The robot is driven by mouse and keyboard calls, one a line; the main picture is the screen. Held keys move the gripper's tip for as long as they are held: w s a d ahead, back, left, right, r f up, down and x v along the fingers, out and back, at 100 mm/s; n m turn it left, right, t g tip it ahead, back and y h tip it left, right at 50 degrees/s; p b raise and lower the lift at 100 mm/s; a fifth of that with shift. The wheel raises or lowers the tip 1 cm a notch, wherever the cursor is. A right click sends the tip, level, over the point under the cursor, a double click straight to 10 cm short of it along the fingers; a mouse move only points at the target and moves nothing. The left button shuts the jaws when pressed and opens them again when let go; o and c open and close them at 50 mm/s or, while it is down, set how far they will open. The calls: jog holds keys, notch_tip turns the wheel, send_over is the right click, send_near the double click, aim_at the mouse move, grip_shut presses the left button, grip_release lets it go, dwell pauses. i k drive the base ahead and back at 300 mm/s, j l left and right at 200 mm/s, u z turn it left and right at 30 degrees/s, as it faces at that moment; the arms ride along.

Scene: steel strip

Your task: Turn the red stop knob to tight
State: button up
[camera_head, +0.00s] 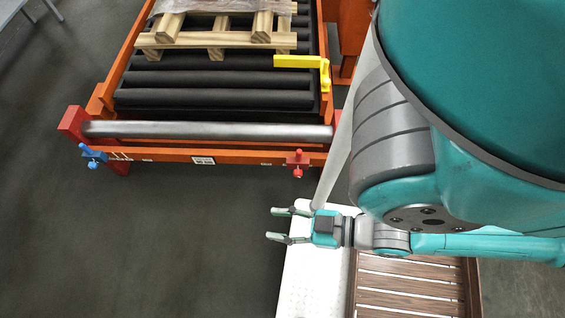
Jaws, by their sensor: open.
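The red stop knob (298,158) sits on the right end of the orange front rail, below the steel bar's right end. It is small, and I cannot read its turn position or any tight mark. A blue knob (92,156) is on the left end of the same rail. My gripper (277,225) is open and empty, its two fingers pointing left. In the picture it is below the red knob and apart from it. My arm fills the upper right, and hides what lies behind it.
The orange roller conveyor (182,149) carries a wooden pallet (216,40) on black rollers. A grey steel bar (210,130) spans its front. A yellow bracket (310,64) stands at right. A white surface (312,285) and slatted wooden tray (410,291) lie below. Dark floor is clear at left.

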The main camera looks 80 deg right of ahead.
aim_at(298, 173)
jog(key=i+j+z, duration=0.25)
jog(key=j+z, duration=0.3)
jog(key=j, duration=0.2)
jog(key=j+z, duration=0.25)
jog(key=j, duration=0.15)
jog(key=z, duration=0.8)
